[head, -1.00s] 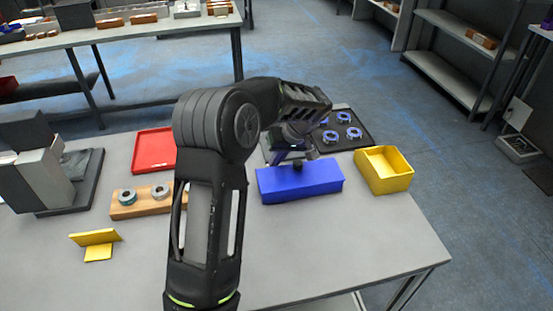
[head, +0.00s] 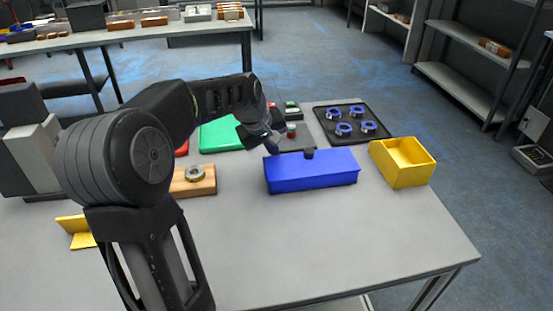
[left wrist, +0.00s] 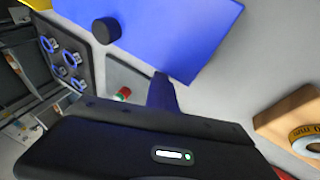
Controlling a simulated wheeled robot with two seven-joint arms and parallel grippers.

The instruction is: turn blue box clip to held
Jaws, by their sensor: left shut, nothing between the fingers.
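The blue box (head: 312,172) stands on the grey table right of centre. Its small round black clip (head: 308,153) sits at the back top edge. In the left wrist view the blue box (left wrist: 165,35) fills the top, with the black clip (left wrist: 106,30) as a round knob. My left gripper (head: 275,148) is shut and empty near the box's back left corner, apart from the clip. In the left wrist view the fingers (left wrist: 162,94) point toward the box's edge. Whether the fingers touch the box I cannot tell. My right gripper is not in view.
A yellow open bin (head: 404,162) stands right of the box. A black tray (head: 370,113) with several blue rings lies behind. A green tray (head: 220,135) and a wooden block (head: 193,183) with a metal ring lie to the left. The table front is clear.

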